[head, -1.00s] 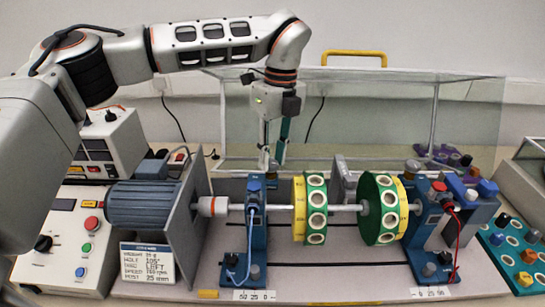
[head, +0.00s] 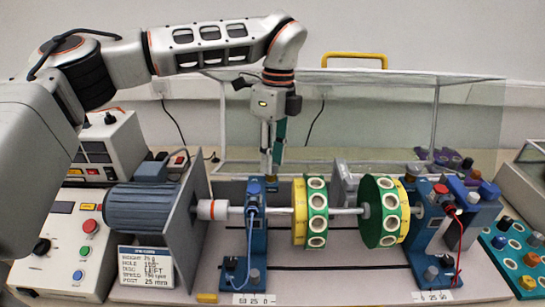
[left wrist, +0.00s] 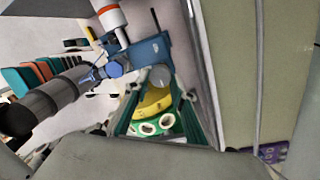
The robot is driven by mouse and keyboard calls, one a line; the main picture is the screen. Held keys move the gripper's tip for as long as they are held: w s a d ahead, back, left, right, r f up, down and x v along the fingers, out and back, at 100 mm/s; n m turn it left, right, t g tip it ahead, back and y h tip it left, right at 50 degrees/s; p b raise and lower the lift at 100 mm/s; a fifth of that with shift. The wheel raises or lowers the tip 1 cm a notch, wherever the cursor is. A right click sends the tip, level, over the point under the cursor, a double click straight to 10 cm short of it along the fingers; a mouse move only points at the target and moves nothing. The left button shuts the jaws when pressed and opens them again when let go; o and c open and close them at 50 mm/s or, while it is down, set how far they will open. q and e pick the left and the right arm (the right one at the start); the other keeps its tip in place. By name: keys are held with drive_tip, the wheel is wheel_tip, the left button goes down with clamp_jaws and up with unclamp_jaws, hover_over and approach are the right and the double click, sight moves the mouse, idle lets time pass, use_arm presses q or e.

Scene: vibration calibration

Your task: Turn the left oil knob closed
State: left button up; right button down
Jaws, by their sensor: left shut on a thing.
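My left gripper (head: 272,166) points down behind the left blue bearing stand (head: 257,245). Its fingers are close together, shut on the grey oil knob at that stand. In the left wrist view the grey round knob (left wrist: 160,76) shows at the ends of the fingers, beside the blue stand top (left wrist: 148,52). In the head view the fingers and the stand mostly hide this knob. I cannot read how far it is turned. My right gripper is in neither view.
A shaft (head: 345,210) with two green-and-yellow discs (head: 316,212) runs right of the stand. The blue motor (head: 148,207) and its grey plate stand left. A clear guard with a yellow handle (head: 355,55) is behind. The right stand (head: 425,235) carries a red cap.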

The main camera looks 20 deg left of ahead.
use_arm(q)
drive_tip(key=o, duration=1.1)
wheel_tip(320, 180, up, 12)
drive_tip(key=w, duration=0.1)
drive_tip(key=shift+w+d, duration=0.15)
drive_tip(key=shift+d, duration=0.05)
